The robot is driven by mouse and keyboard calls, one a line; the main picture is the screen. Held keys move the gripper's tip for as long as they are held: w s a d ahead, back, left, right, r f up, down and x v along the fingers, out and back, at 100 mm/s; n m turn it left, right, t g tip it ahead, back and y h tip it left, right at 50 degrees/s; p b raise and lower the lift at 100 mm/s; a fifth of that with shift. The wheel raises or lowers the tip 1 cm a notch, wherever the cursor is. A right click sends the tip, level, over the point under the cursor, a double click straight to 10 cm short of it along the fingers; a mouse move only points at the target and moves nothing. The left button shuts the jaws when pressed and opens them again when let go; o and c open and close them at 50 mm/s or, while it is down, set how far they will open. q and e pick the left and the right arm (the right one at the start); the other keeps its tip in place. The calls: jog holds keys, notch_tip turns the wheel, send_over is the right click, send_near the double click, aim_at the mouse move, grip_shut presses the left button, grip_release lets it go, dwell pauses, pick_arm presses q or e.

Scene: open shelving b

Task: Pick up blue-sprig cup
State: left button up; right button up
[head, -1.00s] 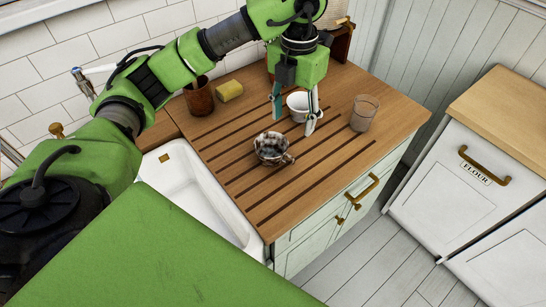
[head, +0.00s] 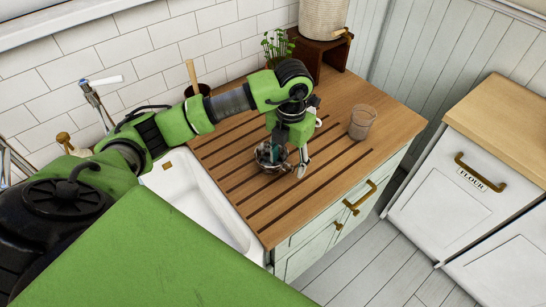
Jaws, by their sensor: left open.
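A dark-and-light patterned cup (head: 266,164), the likely blue-sprig cup, stands upright on the grooved wooden counter (head: 330,145). A blue sprig cannot be made out at this size. My left gripper (head: 288,160) points down over the cup, open, with one finger at the cup and the other just to its right. The gripper partly hides the cup, and I cannot tell whether the fingers touch it. My right gripper is not in view.
A clear glass (head: 362,122) stands to the right on the counter. A white cup (head: 318,122) is mostly hidden behind my gripper. A white sink (head: 195,205) lies at left. A potted plant (head: 277,47) and wooden stand (head: 322,55) are at the back. The front-right counter is clear.

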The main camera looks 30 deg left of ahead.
pick_arm(q)
jog(key=shift+f, duration=0.7)
grip_shut()
jog(key=shift+s+d, duration=0.1)
jog(key=shift+s, duration=0.05)
jog(key=shift+r, duration=0.15)
